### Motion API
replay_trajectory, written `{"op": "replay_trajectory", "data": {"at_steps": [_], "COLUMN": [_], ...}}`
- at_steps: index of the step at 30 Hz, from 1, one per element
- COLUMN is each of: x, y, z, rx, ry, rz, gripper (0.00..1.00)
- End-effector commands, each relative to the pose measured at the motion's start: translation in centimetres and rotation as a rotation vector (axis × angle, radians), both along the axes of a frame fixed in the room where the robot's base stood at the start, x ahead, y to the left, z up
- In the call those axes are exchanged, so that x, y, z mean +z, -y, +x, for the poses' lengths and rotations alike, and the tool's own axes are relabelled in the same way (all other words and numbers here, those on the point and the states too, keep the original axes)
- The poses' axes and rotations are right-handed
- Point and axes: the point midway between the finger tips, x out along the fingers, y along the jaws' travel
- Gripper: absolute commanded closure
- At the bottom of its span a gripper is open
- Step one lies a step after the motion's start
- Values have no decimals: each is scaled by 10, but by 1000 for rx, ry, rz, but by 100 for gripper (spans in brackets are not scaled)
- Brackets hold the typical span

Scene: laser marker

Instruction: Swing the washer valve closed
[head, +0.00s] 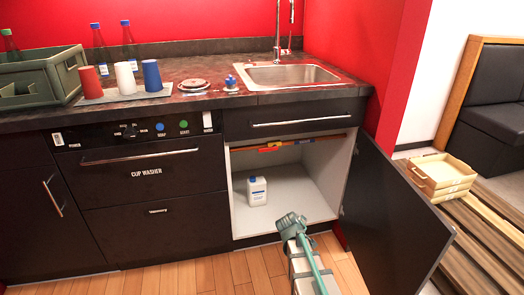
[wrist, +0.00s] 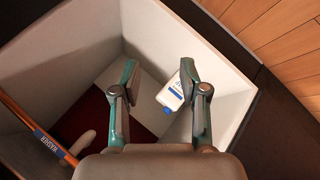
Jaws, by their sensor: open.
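An orange pipe (head: 270,147) runs under the sink along the top of the open cabinet, with a small red part on it. In the wrist view the orange pipe (wrist: 25,122) crosses the lower left and carries a blue label (wrist: 48,142) with white lettering. The valve's handle and its position are too small or hidden to tell. My gripper (head: 291,224) is in front of the cabinet opening, low and apart from the pipe. In the wrist view my gripper (wrist: 160,78) is open, with nothing between its fingers.
A white bottle (head: 257,190) stands inside the cabinet; it also shows past the right finger in the wrist view (wrist: 172,96). The cabinet door (head: 390,215) is swung open to the right. The cup washer (head: 150,178) is left of the cabinet. The cabinet's middle is free.

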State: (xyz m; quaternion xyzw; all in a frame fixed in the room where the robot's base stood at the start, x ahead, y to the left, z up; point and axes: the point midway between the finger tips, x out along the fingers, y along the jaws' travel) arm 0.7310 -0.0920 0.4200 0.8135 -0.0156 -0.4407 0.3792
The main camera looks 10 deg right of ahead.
Motion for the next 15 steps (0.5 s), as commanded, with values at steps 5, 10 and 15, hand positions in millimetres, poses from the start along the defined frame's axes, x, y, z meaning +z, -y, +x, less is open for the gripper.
{"op": "replay_trajectory", "data": {"at_steps": [5, 10, 15], "x": [130, 189, 213], "y": [-20, -58, -87], "z": [87, 118, 121], "rx": [306, 566, 725], "ry": [319, 524, 637], "rz": [-239, -452, -579], "gripper": [56, 56, 56]}}
